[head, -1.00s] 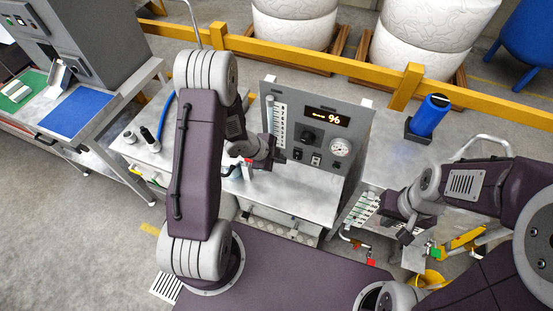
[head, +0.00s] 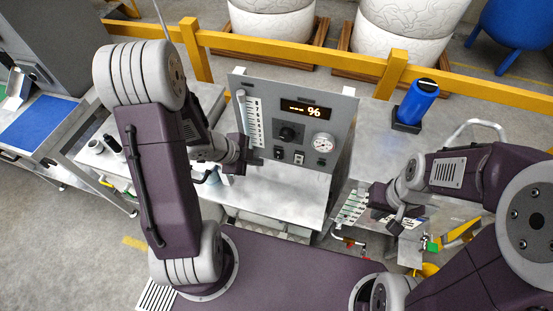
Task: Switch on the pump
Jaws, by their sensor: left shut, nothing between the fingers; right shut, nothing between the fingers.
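A grey control panel (head: 350,105) stands upright on a metal bench. It carries a lit display (head: 306,110), a black rotary knob (head: 287,134), a round gauge (head: 322,142) and small switches (head: 299,157) along its lower part. I cannot tell which one belongs to the pump, or its position. My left gripper (head: 259,160) is shut and empty, in front of the panel's lower left part, close to the leftmost switch (head: 279,153); contact cannot be told. My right gripper (head: 394,228) is shut and empty, low at the right, away from the panel.
A blue cylinder (head: 418,102) stands in a dark holder on the right of the bench. A yellow rail (head: 270,52) runs behind. Pipes with a red valve handle (head: 349,242) lie below the bench's right side. The bench top (head: 290,188) before the panel is clear.

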